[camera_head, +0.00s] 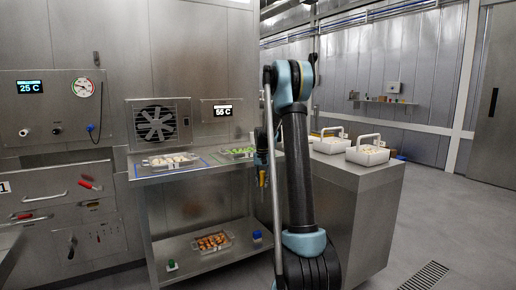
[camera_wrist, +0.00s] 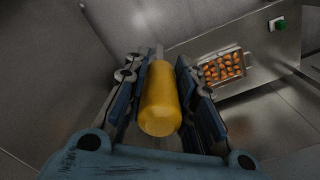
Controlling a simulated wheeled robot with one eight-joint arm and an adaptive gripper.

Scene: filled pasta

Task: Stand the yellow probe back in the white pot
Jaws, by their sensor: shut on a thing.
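The yellow probe (camera_wrist: 160,105) is between the two fingers of my gripper (camera_wrist: 157,75) in the wrist view, its rounded yellow end toward the camera. The gripper is shut on this yellow part, and a thin metal stem shows beyond it. In the head view, a small piece of the probe (camera_head: 262,178) shows beside my arm, in front of the steel bench. My arm hides most of the gripper there. I cannot make out a white pot in either view.
The steel bench (camera_head: 157,177) bears trays of pale and green pieces. Its lower shelf (camera_head: 190,264) holds a tray of orange pieces (camera_head: 213,241), also in the wrist view (camera_wrist: 221,67). White handled containers (camera_head: 368,155) stand on the right counter. Open floor lies at right.

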